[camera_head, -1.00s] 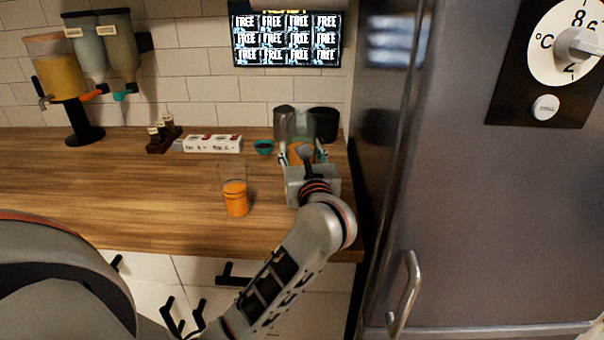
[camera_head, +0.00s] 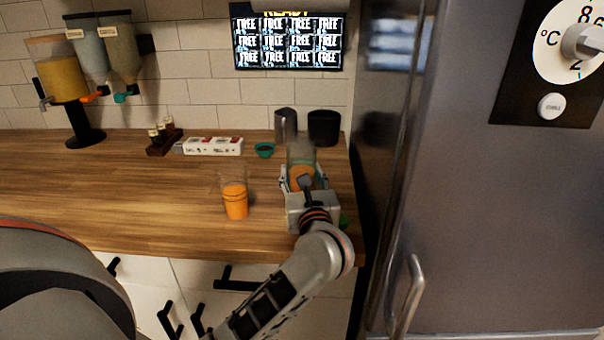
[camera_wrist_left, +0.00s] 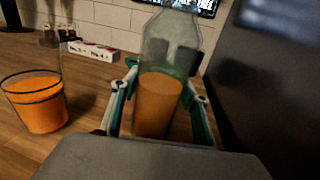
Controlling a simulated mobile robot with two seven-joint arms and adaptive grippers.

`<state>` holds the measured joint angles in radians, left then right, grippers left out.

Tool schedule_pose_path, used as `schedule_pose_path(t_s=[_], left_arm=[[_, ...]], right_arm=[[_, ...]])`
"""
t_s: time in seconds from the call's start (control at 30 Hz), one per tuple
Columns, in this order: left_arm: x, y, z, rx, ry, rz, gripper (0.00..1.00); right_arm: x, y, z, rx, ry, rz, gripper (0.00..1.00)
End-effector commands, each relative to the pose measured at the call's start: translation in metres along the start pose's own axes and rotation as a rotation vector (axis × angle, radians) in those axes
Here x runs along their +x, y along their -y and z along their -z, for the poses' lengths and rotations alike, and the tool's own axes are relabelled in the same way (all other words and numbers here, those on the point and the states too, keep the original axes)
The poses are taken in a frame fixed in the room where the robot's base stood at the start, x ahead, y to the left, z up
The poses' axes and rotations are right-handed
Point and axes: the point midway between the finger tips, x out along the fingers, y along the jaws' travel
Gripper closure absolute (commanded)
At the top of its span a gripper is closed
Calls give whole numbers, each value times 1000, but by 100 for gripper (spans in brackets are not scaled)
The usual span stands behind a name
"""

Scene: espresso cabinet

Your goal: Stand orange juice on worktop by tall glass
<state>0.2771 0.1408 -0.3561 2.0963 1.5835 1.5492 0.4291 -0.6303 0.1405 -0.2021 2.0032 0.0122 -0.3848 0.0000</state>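A clear bottle of orange juice (camera_head: 301,180) is upright between the fingers of my left gripper (camera_head: 304,178), right of the tall glass. In the left wrist view the bottle (camera_wrist_left: 158,105) has a finger close along each side, and the gripper (camera_wrist_left: 160,85) appears shut on it. The bottle's base is hidden, so I cannot tell whether it touches the worktop (camera_head: 130,190). The tall glass (camera_head: 235,200), part filled with orange drink, stands on the worktop, apart from the bottle. It also shows at left in the left wrist view (camera_wrist_left: 38,105). My right gripper is out of view.
A teal bowl (camera_head: 264,150), a white box (camera_head: 212,146) and a rack of small bottles (camera_head: 162,138) line the back.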

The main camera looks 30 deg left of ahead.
Motion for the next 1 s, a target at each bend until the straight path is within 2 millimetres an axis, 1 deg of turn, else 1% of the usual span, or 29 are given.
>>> schedule_pose_path(t_s=[0.03, 0.07, 0.37, 0.5, 0.57, 0.67, 0.9, 1.0], left_arm=[[0, 0, 1, 0, -1, 0, 45], [0, 0, 0, 0, -1, 0, 38], [0, 0, 0, 0, -1, 0, 38], [-1, 0, -6, -2, 0, 0, 38], [-8, 1, -3, -1, -3, 2, 38], [-25, 1, -2, -2, -5, 2, 38], [-76, 1, -1, -1, -6, 2, 38], [-93, 0, -2, -2, -5, 0, 38]], right_arm=[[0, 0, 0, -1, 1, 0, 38], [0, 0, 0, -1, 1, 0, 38], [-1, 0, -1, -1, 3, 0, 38], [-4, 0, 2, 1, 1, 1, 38], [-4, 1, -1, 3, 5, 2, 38], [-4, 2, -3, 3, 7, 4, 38], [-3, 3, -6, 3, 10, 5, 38], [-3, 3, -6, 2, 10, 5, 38]])
